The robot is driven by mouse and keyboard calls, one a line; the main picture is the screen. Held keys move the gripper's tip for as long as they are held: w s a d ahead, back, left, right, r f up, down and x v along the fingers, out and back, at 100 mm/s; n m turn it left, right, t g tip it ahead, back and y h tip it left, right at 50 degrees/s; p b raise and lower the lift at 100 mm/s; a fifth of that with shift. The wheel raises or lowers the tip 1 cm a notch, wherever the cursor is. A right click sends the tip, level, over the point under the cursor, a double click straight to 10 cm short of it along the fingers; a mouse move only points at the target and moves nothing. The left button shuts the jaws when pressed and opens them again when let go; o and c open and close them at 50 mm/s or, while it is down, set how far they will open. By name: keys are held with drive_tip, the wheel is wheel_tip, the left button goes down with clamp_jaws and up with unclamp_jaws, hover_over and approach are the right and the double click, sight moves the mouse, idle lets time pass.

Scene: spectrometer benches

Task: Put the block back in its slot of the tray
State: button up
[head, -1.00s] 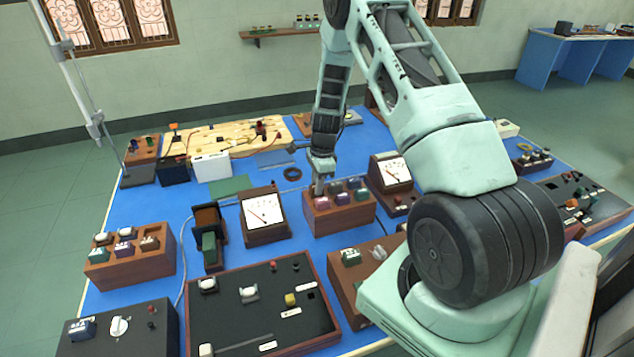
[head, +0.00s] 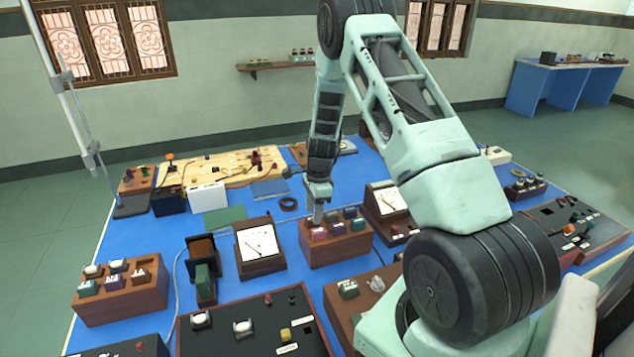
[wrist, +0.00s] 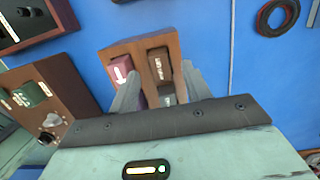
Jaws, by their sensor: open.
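A brown wooden tray (head: 335,252) stands mid-table and holds several coloured blocks in its slots. My gripper (head: 318,218) points down over the left part of this tray. In the wrist view its two fingers (wrist: 163,72) are spread apart. A dark brown block (wrist: 161,68) with white lettering shows between them, within the tray's wooden rim (wrist: 139,43). A pink-maroon block (wrist: 122,72) with a white mark lies beside the left finger. A grey-green block (wrist: 167,96) is partly hidden below. I cannot tell which block the task means, or whether the fingers touch any block.
A second wooden tray (head: 125,309) with several blocks stands at the left. A white-faced meter (head: 259,249) is left of the middle tray, and another meter (head: 392,201) is at its right. A black ring (head: 288,204) lies behind it.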

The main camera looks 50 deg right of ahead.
wheel_tip(320, 180, up, 15)
drive_tip(key=d+b, duration=0.1)
drive_tip(key=b, duration=0.1)
drive_tip(key=shift+s+d+r+b, duration=0.2)
drive_tip(key=shift+s+d+b, duration=0.15)
drive_tip(key=shift+s+b, duration=0.1)
drive_tip(key=s+a+r+n, duration=0.25)
drive_tip(key=a+n, duration=0.45)
drive_tip(key=a, duration=0.7)
drive_tip(key=s+a+r+n, duration=0.1)
drive_tip(key=s+a+n, duration=0.2)
drive_tip(key=a+n, duration=0.75)
drive_tip(key=s+a+n, duration=0.6)
drive_tip(key=s+a, duration=0.2)
drive_tip(key=s, duration=0.3)
drive_tip(key=s+a+n, duration=0.7)
drive_tip(key=s+a, duration=0.1)
drive_tip(key=s, duration=0.3)
drive_tip(key=shift+a+g+h, duration=0.25)
drive_tip(key=shift+g+h, duration=0.05)
